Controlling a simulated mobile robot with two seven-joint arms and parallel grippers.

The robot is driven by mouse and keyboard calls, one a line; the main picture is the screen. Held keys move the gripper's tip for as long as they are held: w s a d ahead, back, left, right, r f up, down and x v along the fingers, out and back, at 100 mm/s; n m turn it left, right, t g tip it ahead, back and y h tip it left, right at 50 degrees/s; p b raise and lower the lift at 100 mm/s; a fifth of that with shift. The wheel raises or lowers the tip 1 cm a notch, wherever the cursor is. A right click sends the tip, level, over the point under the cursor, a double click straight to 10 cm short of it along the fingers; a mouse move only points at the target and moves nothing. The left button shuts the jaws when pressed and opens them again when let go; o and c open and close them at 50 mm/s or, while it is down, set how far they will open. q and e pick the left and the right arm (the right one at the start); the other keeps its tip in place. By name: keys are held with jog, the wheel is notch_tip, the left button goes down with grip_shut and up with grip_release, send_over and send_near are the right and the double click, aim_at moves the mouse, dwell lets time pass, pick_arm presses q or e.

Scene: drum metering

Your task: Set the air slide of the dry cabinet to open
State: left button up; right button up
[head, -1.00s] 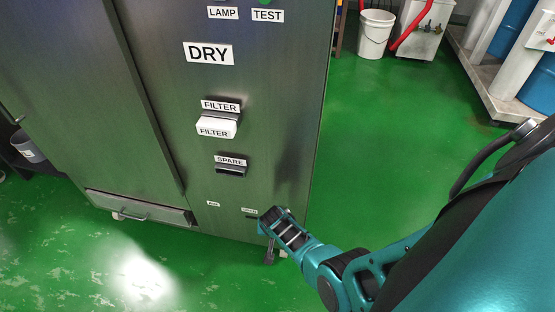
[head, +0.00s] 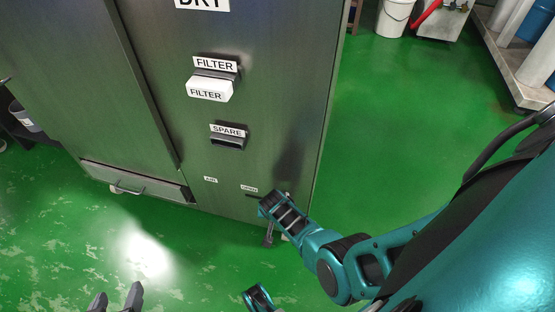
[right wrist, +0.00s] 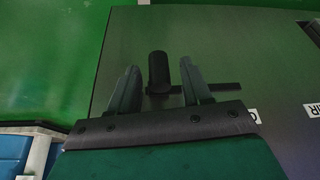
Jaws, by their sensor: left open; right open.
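The dry cabinet (head: 160,90) is a dark grey-green cabinet. Low on its front is the air slide's slot (head: 250,196), beside the small AIR label (head: 210,180) and OPEN label (head: 249,188). In the right wrist view, the slide's dark knob (right wrist: 158,76) stands at the slot (right wrist: 215,88). My right gripper (right wrist: 159,64) is open, with a finger on each side of the knob and visible gaps. In the head view my right wrist hides the knob. My left gripper (head: 115,298) is open and empty at the bottom edge, over the floor, away from the cabinet.
Above the slide are a SPARE slot (head: 228,138) and a white FILTER block (head: 209,89). A low drawer (head: 135,182) with a handle is at the cabinet's left. Green floor (head: 400,120) lies clear to the right. A white bucket (head: 394,18) stands farther back.

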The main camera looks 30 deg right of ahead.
grip_shut()
dwell(0.3)
dwell(0.3)
